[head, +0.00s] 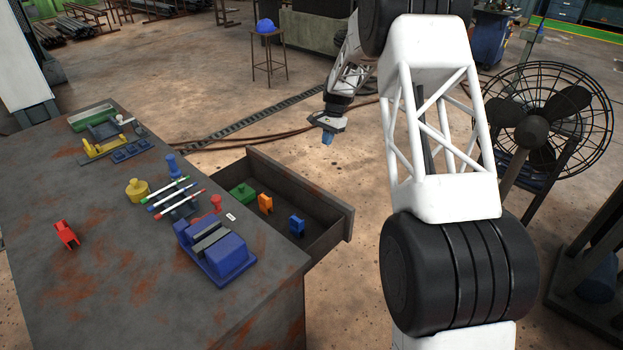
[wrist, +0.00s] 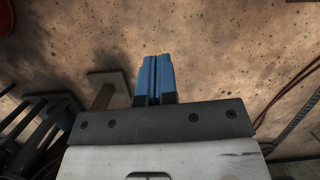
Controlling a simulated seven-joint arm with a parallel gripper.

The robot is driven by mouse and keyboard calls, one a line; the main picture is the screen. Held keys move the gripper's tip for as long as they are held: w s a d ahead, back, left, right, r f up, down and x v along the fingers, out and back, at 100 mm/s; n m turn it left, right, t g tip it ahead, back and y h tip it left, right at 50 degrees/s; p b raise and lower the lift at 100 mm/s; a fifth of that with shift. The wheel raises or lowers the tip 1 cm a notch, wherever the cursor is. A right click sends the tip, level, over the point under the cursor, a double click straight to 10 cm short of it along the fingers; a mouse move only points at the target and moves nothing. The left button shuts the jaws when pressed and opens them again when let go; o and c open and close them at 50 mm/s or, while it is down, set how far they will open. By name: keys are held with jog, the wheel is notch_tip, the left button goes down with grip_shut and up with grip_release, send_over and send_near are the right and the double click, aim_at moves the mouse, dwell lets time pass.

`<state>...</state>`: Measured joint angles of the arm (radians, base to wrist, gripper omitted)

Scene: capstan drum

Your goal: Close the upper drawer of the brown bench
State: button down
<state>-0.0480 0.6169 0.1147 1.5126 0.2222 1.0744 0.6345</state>
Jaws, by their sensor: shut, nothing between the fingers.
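The bench (head: 110,240) is a dark grey, rust-marked block at the left of the head view. Its upper drawer (head: 318,190) stands pulled out from the bench's right side. A green block (head: 243,194), an orange piece (head: 265,203) and a blue piece (head: 297,226) lie in the drawer. My gripper (head: 327,138) has blue fingers and hangs in the air past the far end of the drawer in the picture, apart from it. In the wrist view my gripper (wrist: 156,78) shows its fingers together and empty, with floor behind them. The drawer is not recognisable in the wrist view.
A blue vise (head: 215,248), a red piece (head: 66,235), a yellow weight (head: 137,190) and a rack of coloured rods (head: 172,195) stand on the bench top. A black fan (head: 540,120) stands at the right. The floor beyond the drawer is mostly clear, with hoses lying on it.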

jog(key=w+a+f, duration=0.1)
jog(key=w+f, duration=0.3)
jog(key=f, duration=0.3)
jog(key=shift+m, duration=0.4)
jog(key=s+a+f, duration=0.2)
jog(key=f, duration=0.3)
jog(key=s+a+f, duration=0.2)
jog(key=s+f, duration=0.1)
jog(key=f, duration=0.2)
jog(key=shift+a+f, duration=0.15)
jog(key=shift+a, duration=0.25)
jog(key=shift+a, duration=0.1)
